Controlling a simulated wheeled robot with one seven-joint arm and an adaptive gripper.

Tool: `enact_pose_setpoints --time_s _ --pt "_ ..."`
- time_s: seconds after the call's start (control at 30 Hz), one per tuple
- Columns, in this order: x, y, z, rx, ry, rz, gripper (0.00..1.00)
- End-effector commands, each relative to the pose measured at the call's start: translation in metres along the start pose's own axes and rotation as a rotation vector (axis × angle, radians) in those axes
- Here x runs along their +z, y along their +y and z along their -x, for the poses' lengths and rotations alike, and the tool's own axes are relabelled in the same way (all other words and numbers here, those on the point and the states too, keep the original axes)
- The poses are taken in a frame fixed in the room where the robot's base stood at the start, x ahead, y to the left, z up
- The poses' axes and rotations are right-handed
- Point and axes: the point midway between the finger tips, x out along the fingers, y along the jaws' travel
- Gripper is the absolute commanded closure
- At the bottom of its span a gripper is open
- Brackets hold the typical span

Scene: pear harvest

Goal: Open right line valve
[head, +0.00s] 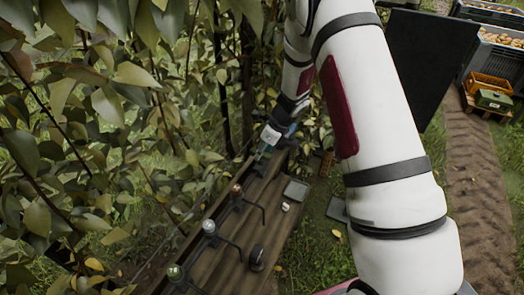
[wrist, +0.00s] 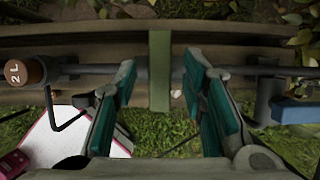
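In the wrist view a dark pipe (wrist: 85,69) runs across the picture along a wooden beam. A flat green bar (wrist: 160,92), which looks like a valve lever, stands across the pipe line. My gripper (wrist: 160,68) is open, with one teal-padded finger on each side of the bar. Gaps show between bar and pads, and no contact is visible. A blue bar (wrist: 296,112) lies along the pipe direction at the right edge. In the head view my gripper (head: 264,150) is low over the far end of the wooden trough; its fingers are too small to read.
A brown cap marked 2 L (wrist: 24,71) with a bent rod stands at the left in the wrist view. Grey (head: 209,227) and green (head: 174,272) caps stand nearer along the trough (head: 228,275). Foliage (head: 90,130) crowds the left. Crates (head: 495,55) stand far right.

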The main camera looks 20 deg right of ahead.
Motion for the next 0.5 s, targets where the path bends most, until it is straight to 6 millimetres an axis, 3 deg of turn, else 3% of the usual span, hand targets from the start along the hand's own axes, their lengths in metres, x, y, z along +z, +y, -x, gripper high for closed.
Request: enact_pose_setpoints --time_s 0.37,0.5 --pt "-0.0002 -0.0004 -0.0056 -0.001 0.0 -0.001 0.62" --pt "-0.0002 -0.0003 -0.0056 -0.001 0.0 -0.001 0.91"
